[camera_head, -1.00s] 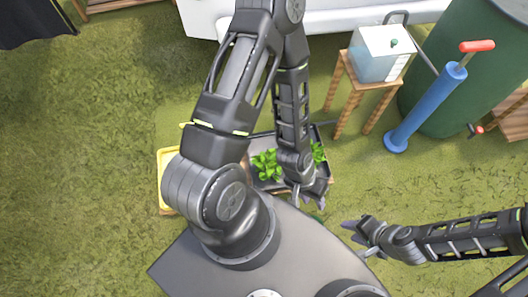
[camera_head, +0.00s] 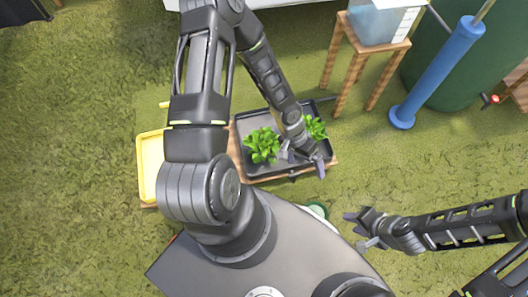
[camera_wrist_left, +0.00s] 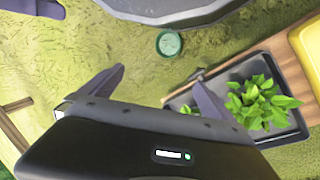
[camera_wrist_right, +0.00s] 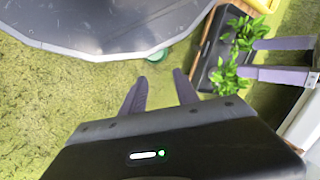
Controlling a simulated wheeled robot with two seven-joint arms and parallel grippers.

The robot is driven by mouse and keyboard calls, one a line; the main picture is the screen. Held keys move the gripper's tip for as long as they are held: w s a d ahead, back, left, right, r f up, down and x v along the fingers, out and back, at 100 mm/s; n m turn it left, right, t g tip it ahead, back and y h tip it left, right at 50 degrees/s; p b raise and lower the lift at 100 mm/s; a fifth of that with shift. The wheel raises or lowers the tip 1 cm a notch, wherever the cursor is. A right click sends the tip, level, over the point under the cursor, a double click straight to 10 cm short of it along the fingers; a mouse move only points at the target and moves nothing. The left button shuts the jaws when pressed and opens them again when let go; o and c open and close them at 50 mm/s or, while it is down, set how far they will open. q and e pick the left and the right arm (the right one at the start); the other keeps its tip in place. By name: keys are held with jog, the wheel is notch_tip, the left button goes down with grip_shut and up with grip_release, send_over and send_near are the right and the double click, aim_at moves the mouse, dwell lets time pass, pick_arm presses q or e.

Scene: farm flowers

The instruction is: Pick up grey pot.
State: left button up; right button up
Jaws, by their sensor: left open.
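Two leafy green plants, a left one (camera_head: 262,146) and a right one (camera_head: 314,127), stand in a dark grey tray (camera_head: 252,172). Their leaves hide what is beneath, and I cannot make out a separate grey pot. My left gripper (camera_head: 305,163) is open and empty above the tray's right front part, close to the right plant. In the left wrist view, one plant (camera_wrist_left: 262,103) shows beside the right finger. My right gripper (camera_head: 359,229) is open and empty over the grass, right of the tray. The right wrist view shows both plants at upper right.
A yellow tray (camera_head: 152,160) lies left of the dark tray on a wooden support. A small round green object (camera_head: 317,209) is near my base. A wooden stand (camera_head: 373,55) with a clear container and a blue cylinder (camera_head: 434,78) are at upper right. Grass at left is free.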

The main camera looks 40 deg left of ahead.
pick_arm(q)
jog(key=w+a+f+y+b, duration=0.25)
jog(key=a+f+b, duration=0.35)
jog(key=a+f, duration=0.3)
jog(key=y+b, duration=0.2)
jog(key=b, duration=0.3)
send_over(265, 142)
jog(key=s+d, duration=0.2)
notch_tip(265, 142, down, 7)
jog(key=shift+a, duration=0.4)
pick_arm(e)
notch_tip(265, 142, down, 14)
jog(key=w, duration=0.1)
jog(key=shift+d, duration=0.4)
jog(key=shift+f, duration=0.15)
pick_arm(q)
jog(key=shift+f+b, duration=0.7)
jog(key=shift+f, duration=0.55)
pick_arm(e)
jog(key=shift+w+f, duration=0.1)
jog(key=shift+f, duration=0.45)
pick_arm(q)
jog(key=shift+f, duration=0.1)
